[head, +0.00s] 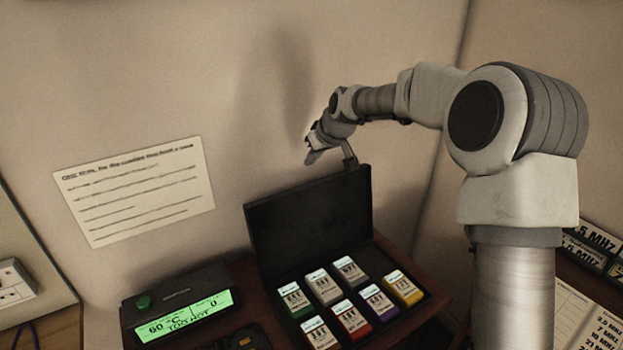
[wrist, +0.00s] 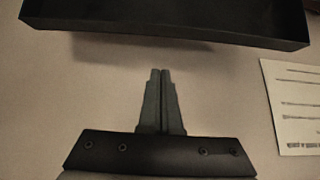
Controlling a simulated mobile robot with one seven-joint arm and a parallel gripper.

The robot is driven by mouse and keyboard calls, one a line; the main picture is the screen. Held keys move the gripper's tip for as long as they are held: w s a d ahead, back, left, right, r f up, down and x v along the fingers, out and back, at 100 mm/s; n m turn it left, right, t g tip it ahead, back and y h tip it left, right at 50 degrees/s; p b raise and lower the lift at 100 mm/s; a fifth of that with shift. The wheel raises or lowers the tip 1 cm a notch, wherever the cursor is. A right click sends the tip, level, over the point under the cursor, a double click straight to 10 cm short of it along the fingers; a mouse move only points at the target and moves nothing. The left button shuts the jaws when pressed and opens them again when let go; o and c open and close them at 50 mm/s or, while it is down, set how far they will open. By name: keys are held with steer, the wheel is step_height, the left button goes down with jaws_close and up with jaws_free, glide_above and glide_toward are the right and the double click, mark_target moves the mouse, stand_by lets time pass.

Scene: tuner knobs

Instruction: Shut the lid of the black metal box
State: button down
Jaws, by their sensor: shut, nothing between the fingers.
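The black metal box (head: 401,324) sits open on the table in the head view. Its lid (head: 310,222) stands up at the back, roughly upright. My gripper (head: 349,158) is at the lid's top edge, near its right corner, on the wall side. In the wrist view the two fingers of my gripper (wrist: 160,75) are together with nothing between them. A dark edge of the lid (wrist: 170,30) crosses the top of that view, apart from the fingertips in the picture. I cannot tell from the head view whether the fingers touch the lid.
Several labelled cartridges with coloured bases (head: 350,318) lie in the box. A device with a green screen (head: 185,315) stands to its left. A written paper (head: 135,190) is on the wall and also shows in the wrist view (wrist: 296,105). The wall is close behind the lid.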

steer(key=x, duration=1)
steer(key=shift+d+f, duration=0.1)
steer(key=shift+f, duration=0.1)
steer(key=shift+s+d+r+b, duration=0.15)
steer(key=shift+s+d, duration=0.3)
steer(key=shift+s, duration=0.3)
steer(key=shift+s+d+f+b, duration=0.15)
steer(key=shift+s+d, duration=0.35)
steer(key=shift+s, duration=0.25)
steer(key=shift+s+d+r, duration=0.1)
steer(key=shift+r, duration=0.05)
